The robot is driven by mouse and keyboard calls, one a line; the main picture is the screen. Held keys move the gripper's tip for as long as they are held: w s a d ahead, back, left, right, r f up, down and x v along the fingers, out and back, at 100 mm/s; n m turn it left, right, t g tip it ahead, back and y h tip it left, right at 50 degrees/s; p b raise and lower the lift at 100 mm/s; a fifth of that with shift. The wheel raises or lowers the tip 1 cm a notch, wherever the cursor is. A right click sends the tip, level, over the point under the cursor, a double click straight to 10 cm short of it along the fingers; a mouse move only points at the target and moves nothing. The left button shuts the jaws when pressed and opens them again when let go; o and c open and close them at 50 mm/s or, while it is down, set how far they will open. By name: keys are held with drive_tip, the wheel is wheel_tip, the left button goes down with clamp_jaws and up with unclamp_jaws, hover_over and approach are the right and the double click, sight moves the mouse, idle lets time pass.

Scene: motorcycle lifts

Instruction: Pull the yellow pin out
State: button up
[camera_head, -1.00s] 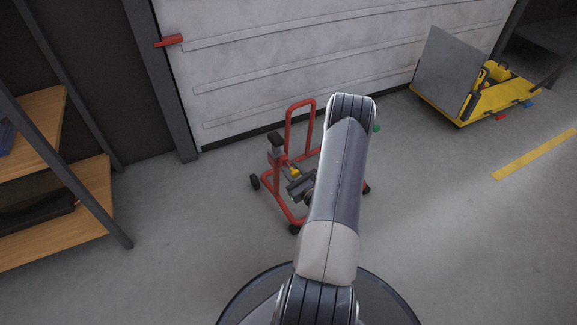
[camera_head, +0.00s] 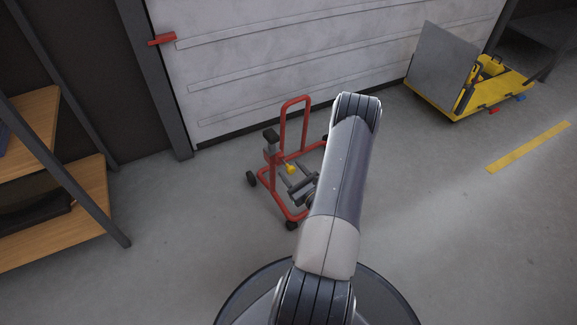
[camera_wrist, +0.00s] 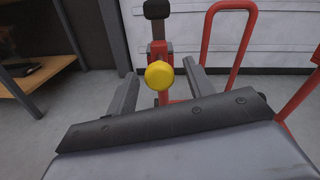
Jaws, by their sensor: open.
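The yellow pin (camera_head: 291,168) sits on the red wheeled stand (camera_head: 283,118), near the foot of its short post. In the wrist view the round yellow head of the pin (camera_wrist: 159,75) faces me, in front of the red post. My gripper (camera_wrist: 161,80) is open and empty, with one finger on each side of the pin head in the picture. A gap shows on both sides, and I cannot tell how far past the fingertips the pin is. In the head view my gripper (camera_head: 292,183) is just in front of the pin. My arm hides the right part of the stand.
A black-topped post (camera_wrist: 157,10) rises right behind the pin. A white panelled door (camera_head: 300,50) stands behind the stand. A wooden shelf (camera_head: 85,205) is at left. A yellow cart (camera_head: 440,105) stands at the far right. The floor between is clear.

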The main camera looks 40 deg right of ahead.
sight(284, 161)
drive_tip(key=s+a+p, duration=0.1)
drive_tip(key=s, duration=0.6)
drive_tip(key=shift+s+p, duration=0.35)
drive_tip(key=shift+s, duration=0.05)
drive_tip(key=w+b, duration=0.1)
drive_tip(key=w, duration=0.3)
drive_tip(key=w+d, duration=0.1)
drive_tip(key=w, duration=0.4)
drive_tip(key=w+b, duration=0.1)
drive_tip(key=w, duration=0.3)
drive_tip(key=shift+w+d+b, duration=0.25)
drive_tip(key=shift+d+b, duration=0.1)
